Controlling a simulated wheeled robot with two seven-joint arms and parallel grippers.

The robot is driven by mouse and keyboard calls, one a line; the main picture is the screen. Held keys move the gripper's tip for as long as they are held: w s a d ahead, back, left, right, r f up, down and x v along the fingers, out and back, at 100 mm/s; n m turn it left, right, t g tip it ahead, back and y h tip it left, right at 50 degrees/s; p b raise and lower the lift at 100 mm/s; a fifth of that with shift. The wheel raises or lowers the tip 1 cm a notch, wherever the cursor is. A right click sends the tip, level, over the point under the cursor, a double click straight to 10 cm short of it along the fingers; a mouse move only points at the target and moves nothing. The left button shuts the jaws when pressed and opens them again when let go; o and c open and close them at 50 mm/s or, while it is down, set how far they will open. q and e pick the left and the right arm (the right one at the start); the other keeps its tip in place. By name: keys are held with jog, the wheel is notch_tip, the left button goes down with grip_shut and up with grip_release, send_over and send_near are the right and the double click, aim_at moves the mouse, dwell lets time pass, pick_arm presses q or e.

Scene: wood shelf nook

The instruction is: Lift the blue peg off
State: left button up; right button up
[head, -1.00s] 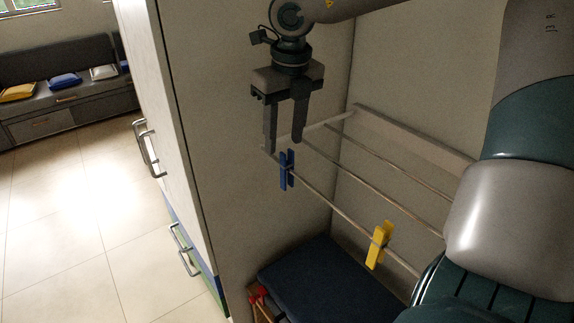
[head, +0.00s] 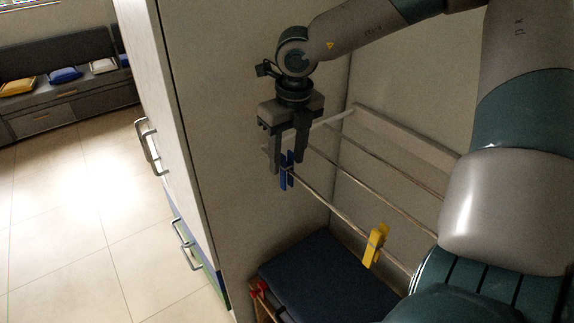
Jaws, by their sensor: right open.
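The blue peg (head: 287,172) is clipped upright on the front rail of the wall rack (head: 330,205), near the rail's left end. My right gripper (head: 287,168) points down over it, with its jaws open. One finger is left of the peg's upper part and the other is to its right. I cannot tell whether either finger touches the peg. My left gripper is not in view.
A yellow peg (head: 375,246) is clipped further right on the same rail. A dark blue cushion (head: 320,275) lies below the rack. A tall cabinet side (head: 185,130) with handles stands to the left.

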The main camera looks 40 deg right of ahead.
jog(key=shift+f, duration=0.25)
jog(key=shift+c, duration=0.3)
grip_shut()
jog(key=shift+r, duration=0.15)
